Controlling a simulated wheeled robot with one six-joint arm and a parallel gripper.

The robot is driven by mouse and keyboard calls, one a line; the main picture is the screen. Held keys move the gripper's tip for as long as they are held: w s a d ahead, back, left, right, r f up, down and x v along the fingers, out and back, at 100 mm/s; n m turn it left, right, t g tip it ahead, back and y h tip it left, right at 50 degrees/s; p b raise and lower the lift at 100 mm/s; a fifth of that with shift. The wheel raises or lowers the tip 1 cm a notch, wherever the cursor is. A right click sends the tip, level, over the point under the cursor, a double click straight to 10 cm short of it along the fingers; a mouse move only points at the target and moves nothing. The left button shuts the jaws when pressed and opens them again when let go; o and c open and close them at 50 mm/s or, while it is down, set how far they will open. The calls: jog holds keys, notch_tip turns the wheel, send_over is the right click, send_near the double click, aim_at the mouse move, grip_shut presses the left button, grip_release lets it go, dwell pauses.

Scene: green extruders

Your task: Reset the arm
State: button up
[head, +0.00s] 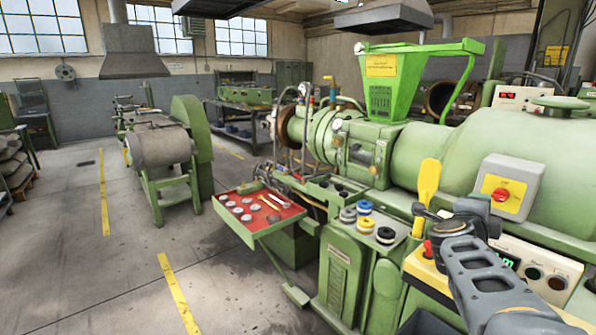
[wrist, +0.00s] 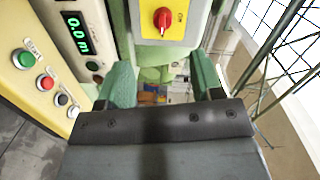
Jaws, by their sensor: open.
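My gripper (wrist: 161,82) shows in the wrist view with its two green fingers wide apart and nothing between them. My grey arm (head: 487,280) reaches up from the lower right of the head view, in front of the green extruder (head: 422,150). The gripper's fingers are not clear in the head view. In the wrist view, a yellow plate with a red rotary switch (wrist: 162,18) lies beyond the fingers at the top; the switch also shows on a grey box in the head view (head: 501,195).
A panel with a green start button (wrist: 22,59), a red button (wrist: 45,83) and a display stands close at the left of the wrist view. A yellow scoop-shaped piece (head: 428,185) stands beside my arm. A red tray (head: 260,212) juts out left.

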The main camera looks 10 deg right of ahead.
jog(key=w+a+f+n+t+y+p, duration=0.1)
jog(key=w+a+f+n+y, duration=0.1)
jog(key=a+f+n+y, duration=0.35)
jog(key=w+a+f+n+t+y+p, duration=0.1)
jog(key=a+f+n+y, duration=0.2)
jog(key=a+n+y, duration=0.45)
jog(key=s+a+f+n+g+y+p, duration=0.1)
jog(key=s+a+f+n+g+p, duration=0.1)
jog(key=s+a+n+g+p, duration=0.5)
jog(key=s+a+n+g, duration=0.1)
jog(key=s+a+n, duration=0.5)
jog(key=a, duration=0.1)
jog(key=shift+s+a+f+n+p, duration=0.2)
jog(key=shift+a+f+n+p, duration=0.1)
jog(key=shift+f+p, duration=0.1)
